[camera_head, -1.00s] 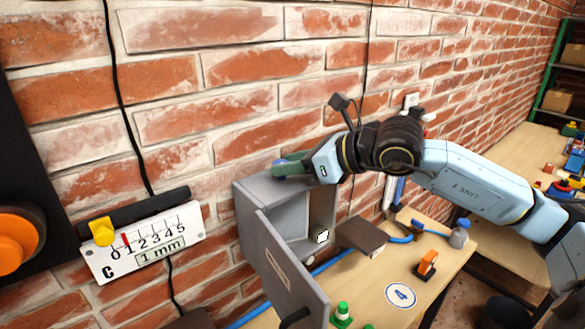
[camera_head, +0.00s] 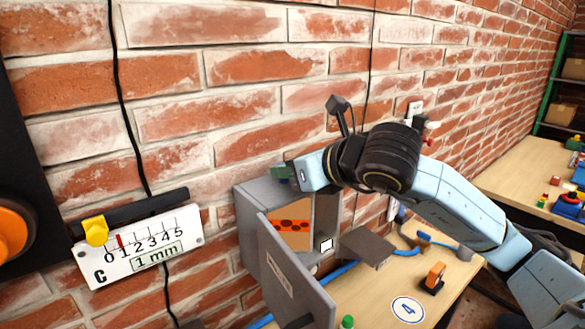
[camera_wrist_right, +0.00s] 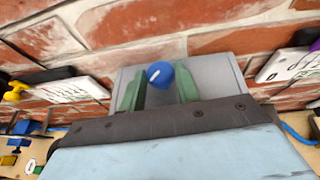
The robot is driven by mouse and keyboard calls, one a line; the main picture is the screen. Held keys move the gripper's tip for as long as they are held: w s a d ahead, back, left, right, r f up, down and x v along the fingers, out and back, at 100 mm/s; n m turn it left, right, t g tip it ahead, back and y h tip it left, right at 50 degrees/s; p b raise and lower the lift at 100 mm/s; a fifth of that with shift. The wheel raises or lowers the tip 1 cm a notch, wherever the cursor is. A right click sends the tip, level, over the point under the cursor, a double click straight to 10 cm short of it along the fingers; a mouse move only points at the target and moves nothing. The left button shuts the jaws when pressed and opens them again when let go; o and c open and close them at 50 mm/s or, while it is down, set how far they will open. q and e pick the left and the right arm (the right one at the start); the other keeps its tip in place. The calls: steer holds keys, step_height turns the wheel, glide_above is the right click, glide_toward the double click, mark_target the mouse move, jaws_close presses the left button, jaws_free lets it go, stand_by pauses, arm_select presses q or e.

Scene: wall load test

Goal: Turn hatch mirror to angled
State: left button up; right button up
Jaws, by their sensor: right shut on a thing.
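The hatch (camera_head: 247,215) is a grey box on the brick wall with its door (camera_head: 290,270) swung open. Inside, the mirror (camera_head: 291,212) shows an orange-red strip with dark spots on a tan ground. A blue knob (camera_wrist_right: 160,74) with a white mark sits on top of the box, between the green fingers of my right gripper (camera_wrist_right: 159,88). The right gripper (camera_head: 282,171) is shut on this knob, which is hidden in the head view. The white mark slants in the wrist view. My left gripper is in neither view.
A gauge plate (camera_head: 140,250) with a yellow knob (camera_head: 96,231) is on the wall at left. An orange button (camera_head: 12,235) is at the far left.

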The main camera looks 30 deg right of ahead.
steer(key=o, duration=0.9)
steer(key=shift+o, duration=0.2)
steer(key=shift+s, duration=0.15)
steer(key=shift+s+d+r, duration=0.1)
steer(key=shift+s+r, duration=0.05)
steer(key=shift+s, duration=0.2)
steer(key=b+v, duration=0.9)
steer(key=v, duration=0.3)
steer(key=shift+s, duration=0.15)
